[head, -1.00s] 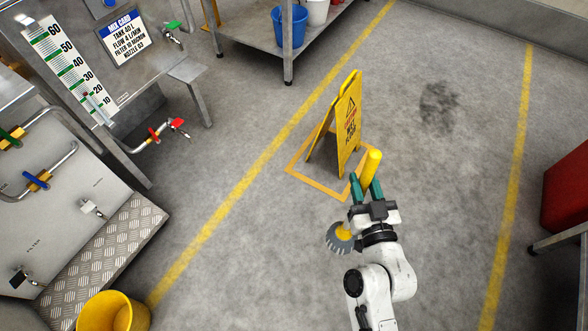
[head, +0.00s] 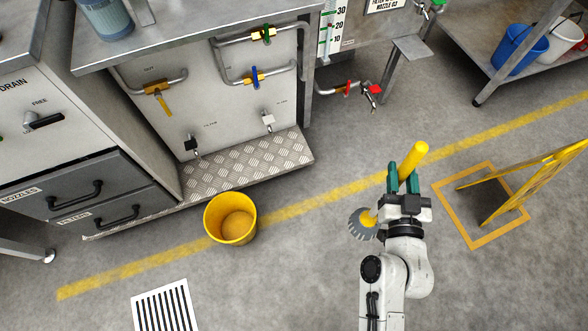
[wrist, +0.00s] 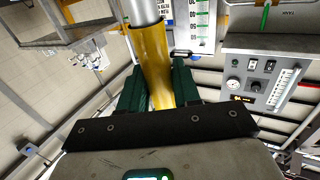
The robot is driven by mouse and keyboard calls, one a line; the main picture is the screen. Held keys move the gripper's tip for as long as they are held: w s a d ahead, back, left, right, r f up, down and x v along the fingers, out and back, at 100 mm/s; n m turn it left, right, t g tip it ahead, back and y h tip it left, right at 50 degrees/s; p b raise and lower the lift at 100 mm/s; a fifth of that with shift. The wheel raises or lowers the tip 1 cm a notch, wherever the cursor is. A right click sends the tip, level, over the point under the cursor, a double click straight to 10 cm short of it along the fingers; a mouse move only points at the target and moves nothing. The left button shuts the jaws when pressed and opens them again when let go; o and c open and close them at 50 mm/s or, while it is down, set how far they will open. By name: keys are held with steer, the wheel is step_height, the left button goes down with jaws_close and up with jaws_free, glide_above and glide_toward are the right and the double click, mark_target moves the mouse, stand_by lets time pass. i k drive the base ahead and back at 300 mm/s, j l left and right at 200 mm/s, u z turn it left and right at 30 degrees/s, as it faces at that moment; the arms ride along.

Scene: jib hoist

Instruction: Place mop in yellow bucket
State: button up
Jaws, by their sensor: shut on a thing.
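The mop has a yellow handle (head: 413,166) and a grey round head (head: 361,224). My gripper (head: 404,182) is shut on the yellow handle, which sticks up past the green fingers; the head hangs at the lower left of the gripper. The wrist view shows the yellow handle (wrist: 151,60) between the green fingers. The yellow bucket (head: 231,217) stands upright on the floor, left of my gripper and well apart from the mop. I see down into it, and nothing shows inside.
A tread-plate step (head: 250,165) runs behind the bucket below the steel cabinet. A yellow wet-floor sign (head: 535,185) stands at the right. A floor drain grate (head: 165,308) lies front left. The floor between my gripper and the bucket is clear.

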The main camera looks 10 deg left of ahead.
mark_target(238, 227)
steer(key=i+l+u, duration=0.15)
steer(key=u, duration=0.35)
steer(key=i+l+u, duration=0.2)
steer(key=u, duration=0.25)
steer(key=i+l+u, duration=0.15)
steer(key=l+u, duration=0.15)
steer(key=u, duration=0.2)
steer(key=l+u, duration=0.7)
steer(key=u, duration=0.15)
steer(key=k+l+u, duration=0.15)
steer(key=l+u, duration=0.15)
steer(key=u, duration=0.15)
steer(key=k+l+u, duration=0.15)
steer(key=u, duration=0.3)
steer(key=k+l, duration=0.05)
steer(key=l, duration=0.05)
